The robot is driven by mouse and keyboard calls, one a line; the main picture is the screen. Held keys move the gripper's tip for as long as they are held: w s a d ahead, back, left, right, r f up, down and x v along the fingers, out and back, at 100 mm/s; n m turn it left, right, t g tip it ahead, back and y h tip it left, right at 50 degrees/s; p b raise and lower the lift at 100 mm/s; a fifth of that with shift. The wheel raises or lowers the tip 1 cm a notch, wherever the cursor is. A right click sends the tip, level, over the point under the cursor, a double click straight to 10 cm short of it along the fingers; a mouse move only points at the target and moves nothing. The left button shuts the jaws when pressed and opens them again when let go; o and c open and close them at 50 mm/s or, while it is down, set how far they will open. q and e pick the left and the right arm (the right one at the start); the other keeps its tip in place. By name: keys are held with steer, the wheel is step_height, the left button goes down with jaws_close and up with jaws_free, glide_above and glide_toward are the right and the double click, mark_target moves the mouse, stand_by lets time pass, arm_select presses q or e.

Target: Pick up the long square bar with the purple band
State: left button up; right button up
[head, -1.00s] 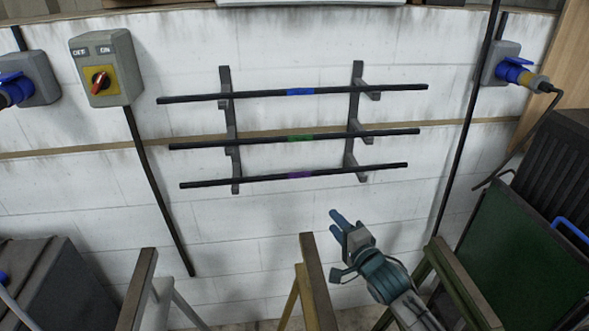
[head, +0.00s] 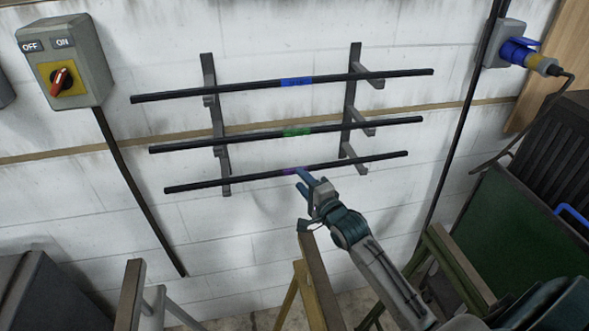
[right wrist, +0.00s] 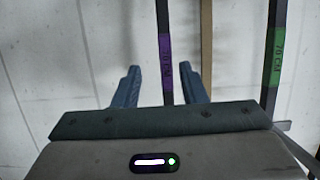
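The long dark bar with the purple band (head: 230,183) lies across the lowest arms of a wall rack, below a bar with a green band (head: 385,123) and a bar with a blue band (head: 390,75). My right gripper (head: 301,178) is at the purple band, partly covering it. In the right wrist view the two blue fingers (right wrist: 160,88) are apart, and the purple-banded bar (right wrist: 165,50) runs between them, nearer the right finger. A gap shows on both sides of the bar. My left gripper is not in view.
The rack's two uprights (head: 207,70) are fixed to a white block wall (head: 270,220). A switch box (head: 65,65) is at the left and a blue plug (head: 520,50) at the right. Wooden trestles (head: 318,280) stand below, close to my right arm.

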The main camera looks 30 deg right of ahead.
steer(key=w, duration=0.1)
steer(key=w+p, duration=0.1)
steer(key=w, duration=0.3)
steer(key=shift+r, duration=0.3)
steer(key=shift+s, duration=0.1)
jaws_close()
stand_by(0.9)
steer(key=shift+r, duration=0.15)
